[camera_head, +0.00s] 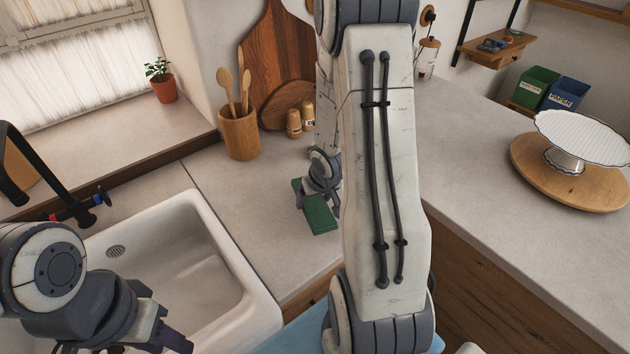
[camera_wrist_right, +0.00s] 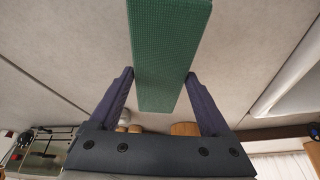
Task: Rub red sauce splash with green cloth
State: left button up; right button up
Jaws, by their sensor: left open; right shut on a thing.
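The green cloth (camera_head: 319,217) is a flat, block-like pad at the counter, right of the sink. My right gripper (camera_head: 322,190) is shut on it; the large white arm link covers part of the view beside it. In the right wrist view the cloth (camera_wrist_right: 170,50) sits between the two purple fingers (camera_wrist_right: 158,78), with the pale counter behind it. I cannot tell whether the cloth touches the counter. No red sauce splash shows in either view; the cloth or my arm may hide it. My left gripper (camera_head: 170,342) is open at the lower left, over the sink's front, partly cut off.
The white sink (camera_head: 215,250) with a black faucet (camera_head: 45,165) lies left of the cloth. A utensil pot (camera_head: 239,135), shakers (camera_head: 300,122) and cutting boards stand behind. A cake stand (camera_head: 583,140) stands on a round board at right. The counter between is mostly clear.

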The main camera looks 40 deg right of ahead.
jog(key=shift+r+p, duration=1.9)
jog(key=shift+r, duration=0.35)
pick_arm(q)
jog(key=r, duration=0.4)
jog(key=shift+d+r, duration=0.15)
jog(key=shift+d, duration=0.15)
pick_arm(e)
jog(key=shift+f, duration=0.1)
jog(key=w+a+f+n+b, duration=0.1)
jog(key=a, duration=0.3)
jog(key=w+a+f+n+b, duration=0.1)
jog(key=a, duration=0.4)
jog(key=w+a+f+n+y+b, duration=0.1)
jog(key=a+f+b, duration=0.1)
jog(key=a, duration=0.3)
jog(key=shift+w, duration=0.2)
jog(key=shift+a, duration=0.3)
pick_arm(q)
notch_tip(320, 180, down, 4)
jog(key=shift+r, duration=0.1)
